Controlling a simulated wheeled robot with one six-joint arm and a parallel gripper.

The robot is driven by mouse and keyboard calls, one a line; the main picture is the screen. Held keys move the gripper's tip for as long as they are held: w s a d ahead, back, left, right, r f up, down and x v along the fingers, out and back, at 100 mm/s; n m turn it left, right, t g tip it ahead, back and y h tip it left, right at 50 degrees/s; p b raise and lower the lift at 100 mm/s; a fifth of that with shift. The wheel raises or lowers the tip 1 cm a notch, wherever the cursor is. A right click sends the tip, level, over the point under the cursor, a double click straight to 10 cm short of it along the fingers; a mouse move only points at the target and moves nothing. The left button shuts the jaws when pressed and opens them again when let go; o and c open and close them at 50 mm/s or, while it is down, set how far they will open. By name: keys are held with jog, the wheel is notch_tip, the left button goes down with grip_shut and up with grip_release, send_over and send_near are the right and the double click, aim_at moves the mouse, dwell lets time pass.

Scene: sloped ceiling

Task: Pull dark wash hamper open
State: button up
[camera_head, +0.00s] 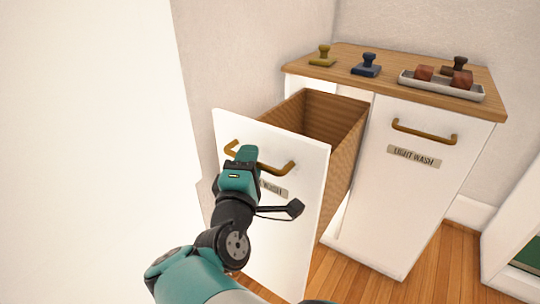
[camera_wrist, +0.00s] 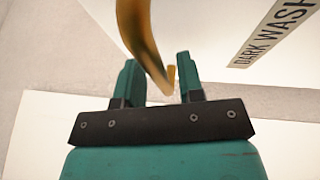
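The dark wash hamper (camera_head: 232,136) stands pulled out from the cabinet, its front tilted outward and its brown woven inside (camera_head: 318,108) showing. Its brass bar handle (camera_head: 280,168) runs across the upper front. My gripper (camera_head: 247,155) is at the left-middle part of this handle and covers part of it and of the label. In the wrist view, the fingers (camera_wrist: 160,82) are apart, with the curved handle (camera_wrist: 141,35) reaching into the gap between them. Clear space shows beside the handle, and I see no firm grip. The "DARK WASH" label (camera_wrist: 270,38) is at upper right.
The light wash hamper (camera_head: 380,200) is closed, with its own brass handle (camera_head: 424,132). The wooden top (camera_head: 410,90) carries stamps and a tray (camera_head: 440,86) with reddish-brown objects. A wall is at left; wooden floor (camera_head: 440,270) is clear at front right.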

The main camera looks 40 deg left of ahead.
jog(key=shift+w+d, duration=0.15)
jog(key=shift+w, duration=0.05)
jog(key=p+v, duration=0.2)
jog(key=v, duration=0.5)
jog(key=shift+s, duration=0.25)
